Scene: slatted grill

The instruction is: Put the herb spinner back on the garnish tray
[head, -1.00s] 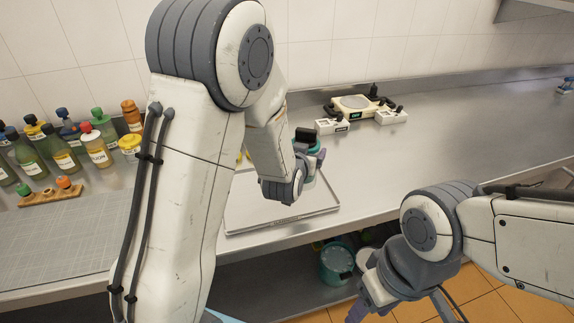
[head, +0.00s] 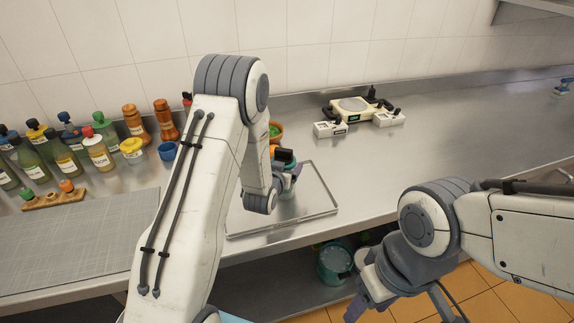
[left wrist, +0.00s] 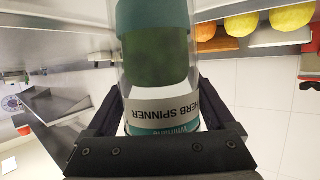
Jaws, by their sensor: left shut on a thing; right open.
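The herb spinner (left wrist: 155,60) is a clear cylinder with dark green contents, a teal band and an upside-down label in the left wrist view. My left gripper (left wrist: 158,98) is shut around it. In the head view my left gripper (head: 288,174) is over the metal tray (head: 330,195), and my arm hides part of both. A pale teal part of the spinner (head: 287,196) shows below the gripper; I cannot tell whether it touches the tray. My right gripper (head: 398,306) is open and empty in front of the counter, low in the view.
Several bottles (head: 98,150) and a small wooden rack (head: 52,196) stand at the left. A bowl with green contents (head: 276,132) is behind my left arm. A scale (head: 352,108) with white boxes (head: 330,129) stands at the back.

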